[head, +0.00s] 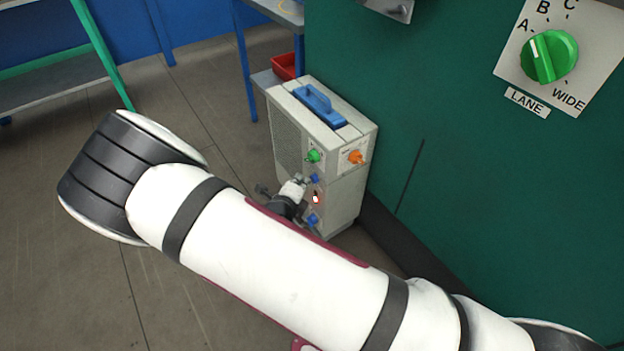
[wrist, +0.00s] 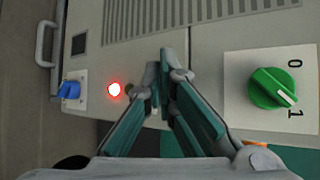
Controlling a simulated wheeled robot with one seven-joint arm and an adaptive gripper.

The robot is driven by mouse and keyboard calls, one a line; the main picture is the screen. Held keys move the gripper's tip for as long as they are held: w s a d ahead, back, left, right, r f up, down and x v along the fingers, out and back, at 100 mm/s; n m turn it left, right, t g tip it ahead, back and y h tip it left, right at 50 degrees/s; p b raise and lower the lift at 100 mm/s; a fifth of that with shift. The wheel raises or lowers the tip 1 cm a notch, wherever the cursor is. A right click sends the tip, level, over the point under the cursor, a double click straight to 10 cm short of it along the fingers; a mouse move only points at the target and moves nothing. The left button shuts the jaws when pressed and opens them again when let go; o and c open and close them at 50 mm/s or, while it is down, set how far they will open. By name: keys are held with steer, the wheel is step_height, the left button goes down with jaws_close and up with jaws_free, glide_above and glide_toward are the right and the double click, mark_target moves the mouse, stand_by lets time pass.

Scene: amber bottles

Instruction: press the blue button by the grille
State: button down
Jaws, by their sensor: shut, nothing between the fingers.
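The pale machine box (head: 345,190) stands on the floor with a grille (head: 287,140) on its left side. In the wrist view my gripper (wrist: 168,62) is shut and empty, between the red lamp (wrist: 114,89) and the green knob (wrist: 270,88). Contact cannot be told.
An orange knob (head: 356,157) sits right of the green one. A blue handle (head: 320,106) is on the box top. A green wall (head: 460,160) with a large lane dial (head: 549,57) stands close at right. Open floor (head: 200,85) lies left of the box.

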steer(key=shift+w+d, duration=0.2)
steer(key=shift+d, duration=0.15)
stand_by(0.4)
steer(key=shift+s+a, duration=0.1)
stand_by(0.3)
steer(key=shift+s+a+p, duration=0.4)
steer(key=shift+a+p, duration=0.1)
steer(key=shift+a, duration=0.1)
steer(key=shift+a, duration=0.1)
steer(key=shift+s+a+p, duration=0.3)
steer(key=shift+s+a, duration=0.4)
steer(key=shift+a, duration=0.3)
steer(key=shift+s+a+p, duration=0.25)
steer(key=shift+s+a, duration=0.45)
steer(key=shift+a, duration=0.3)
